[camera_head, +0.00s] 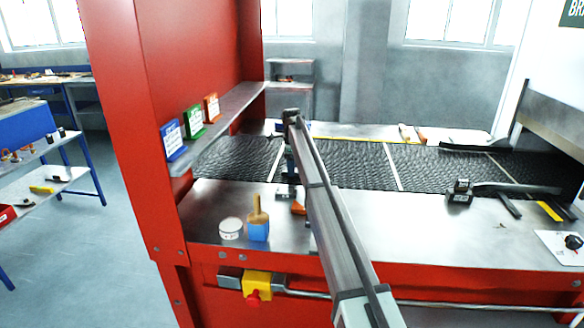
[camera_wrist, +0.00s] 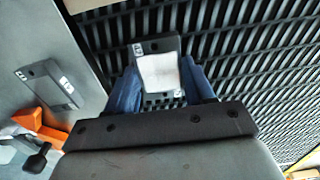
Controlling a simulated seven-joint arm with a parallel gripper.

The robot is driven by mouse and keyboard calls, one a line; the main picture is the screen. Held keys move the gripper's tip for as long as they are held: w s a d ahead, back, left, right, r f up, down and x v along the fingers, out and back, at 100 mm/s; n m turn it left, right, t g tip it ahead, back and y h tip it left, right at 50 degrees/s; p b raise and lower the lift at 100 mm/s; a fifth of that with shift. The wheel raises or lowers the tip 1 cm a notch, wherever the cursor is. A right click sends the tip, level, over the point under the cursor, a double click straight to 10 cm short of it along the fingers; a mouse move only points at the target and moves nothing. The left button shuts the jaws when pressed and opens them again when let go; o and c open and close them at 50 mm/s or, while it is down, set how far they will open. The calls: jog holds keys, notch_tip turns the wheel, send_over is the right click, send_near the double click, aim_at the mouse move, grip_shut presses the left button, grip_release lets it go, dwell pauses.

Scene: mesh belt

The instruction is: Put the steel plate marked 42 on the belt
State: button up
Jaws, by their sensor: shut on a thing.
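My gripper (camera_wrist: 160,90) has blue fingers, shut on the sides of a dark steel plate (camera_wrist: 143,48) in the wrist view. The plate has a white patch on its face and small labels at its corners, too small to read surely. It is over the black mesh belt (camera_wrist: 240,50); whether it touches the belt I cannot tell. A second grey plate (camera_wrist: 65,87) with small labels lies on the steel table left of the belt in the wrist view.
An orange-handled tool (camera_wrist: 40,125) lies by the second plate. A blue brush with a wooden handle (camera_head: 257,222) and a white round tin (camera_head: 231,228) stand on the table's near left. Blue, green and orange cards (camera_head: 194,122) stand on the left shelf. A red post (camera_head: 125,120) rises at left.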

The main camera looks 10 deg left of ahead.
jog(key=shift+f, duration=0.1)
jog(key=o, duration=1.4)
notch_tip(320, 180, up, 12)
jog(key=shift+r, duration=0.15)
